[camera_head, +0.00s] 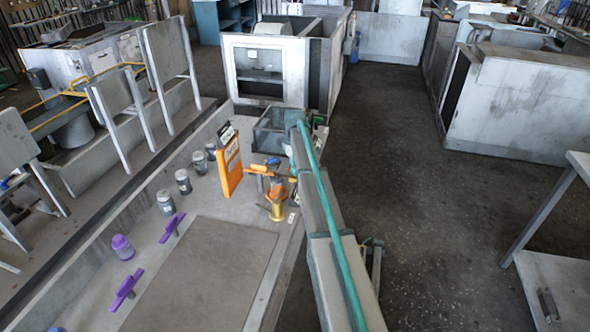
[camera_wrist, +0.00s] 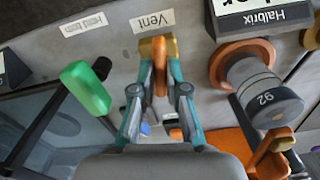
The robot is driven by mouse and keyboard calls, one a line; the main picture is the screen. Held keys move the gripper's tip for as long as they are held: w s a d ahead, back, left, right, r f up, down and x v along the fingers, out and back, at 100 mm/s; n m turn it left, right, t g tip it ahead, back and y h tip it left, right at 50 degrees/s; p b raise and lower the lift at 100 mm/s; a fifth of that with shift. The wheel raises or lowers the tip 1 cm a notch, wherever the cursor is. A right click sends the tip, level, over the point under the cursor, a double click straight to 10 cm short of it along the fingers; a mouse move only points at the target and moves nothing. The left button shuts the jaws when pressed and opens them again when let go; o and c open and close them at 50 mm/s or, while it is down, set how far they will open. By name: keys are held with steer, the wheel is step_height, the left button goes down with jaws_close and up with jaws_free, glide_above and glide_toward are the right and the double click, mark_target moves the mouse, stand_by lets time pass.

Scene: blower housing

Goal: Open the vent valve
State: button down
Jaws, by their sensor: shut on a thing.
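In the wrist view, the vent valve has an orange handle (camera_wrist: 159,64) on a brass-coloured body, just below a white label reading "Vent" (camera_wrist: 152,20). My gripper (camera_wrist: 160,82) is shut on this handle, with one teal-and-grey finger on each side of it. The handle points from the panel towards my palm. In the head view, my arm covers the gripper and the vent valve, so the grip shows only in the wrist view.
In the wrist view, a green handle (camera_wrist: 86,88) is close on the left. A grey knob marked 92 (camera_wrist: 265,98) stands on the right, near a dark Halbrix box (camera_wrist: 262,18). In the head view, an orange panel (camera_head: 229,167) stands left of my arm.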

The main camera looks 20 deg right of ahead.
stand_by(0.3)
steer(key=c, duration=1.2)
jaws_free()
steer(key=shift+r, duration=0.15)
step_height(320, 180, up, 12)
steer(key=shift+f, duration=0.1)
